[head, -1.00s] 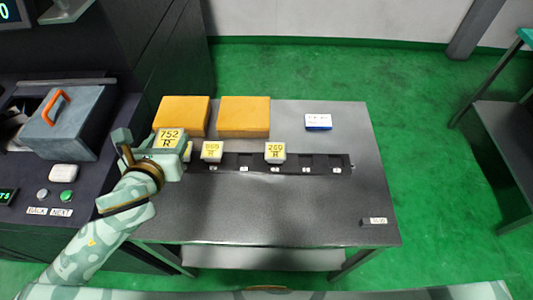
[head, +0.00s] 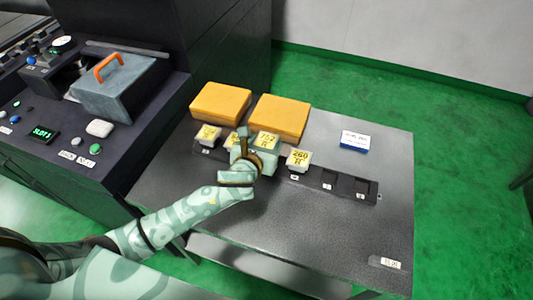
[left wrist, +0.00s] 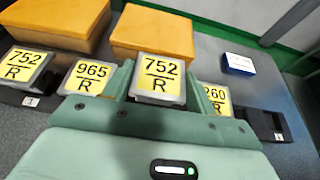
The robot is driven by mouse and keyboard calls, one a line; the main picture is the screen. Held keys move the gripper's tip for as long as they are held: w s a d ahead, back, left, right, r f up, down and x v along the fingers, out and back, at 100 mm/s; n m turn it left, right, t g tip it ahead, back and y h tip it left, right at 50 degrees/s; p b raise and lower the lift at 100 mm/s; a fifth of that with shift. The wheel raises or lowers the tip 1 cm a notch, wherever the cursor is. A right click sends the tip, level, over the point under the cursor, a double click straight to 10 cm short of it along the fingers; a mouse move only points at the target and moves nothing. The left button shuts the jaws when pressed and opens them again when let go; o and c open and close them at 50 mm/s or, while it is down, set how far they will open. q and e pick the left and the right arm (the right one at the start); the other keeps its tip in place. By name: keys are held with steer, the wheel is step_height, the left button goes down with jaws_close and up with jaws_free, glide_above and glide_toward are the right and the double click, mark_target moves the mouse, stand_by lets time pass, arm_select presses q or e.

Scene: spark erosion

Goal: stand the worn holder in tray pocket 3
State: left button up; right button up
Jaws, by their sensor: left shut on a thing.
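The worn holder (head: 266,140), a pale block with a yellow label reading 752 R, is gripped in my left gripper (head: 254,156). It also shows in the left wrist view (left wrist: 160,82), upright between the fingers. Another 752 R holder (left wrist: 26,66) stands at the tray's left end. My right gripper is out of view.
Two orange blocks (head: 220,103) (head: 281,117) lie behind the tray. A blue-and-white box (head: 355,141) is at the back right. The right-hand pockets are empty. The front of the metal table (head: 320,225) is clear. A dark machine console (head: 60,165) stands at the left.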

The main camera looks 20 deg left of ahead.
arm_select(q)
steer(key=f+b, duration=0.1)
steer(key=f, duration=0.1)
steer(key=f+b, duration=0.1)
steer(key=f, duration=0.1)
steer(key=shift+w+d, duration=0.15)
steer(key=shift+d, duration=0.05)
steer(key=shift+r, duration=0.2)
steer(key=shift+f, duration=0.15)
steer(key=o, duration=1.2)
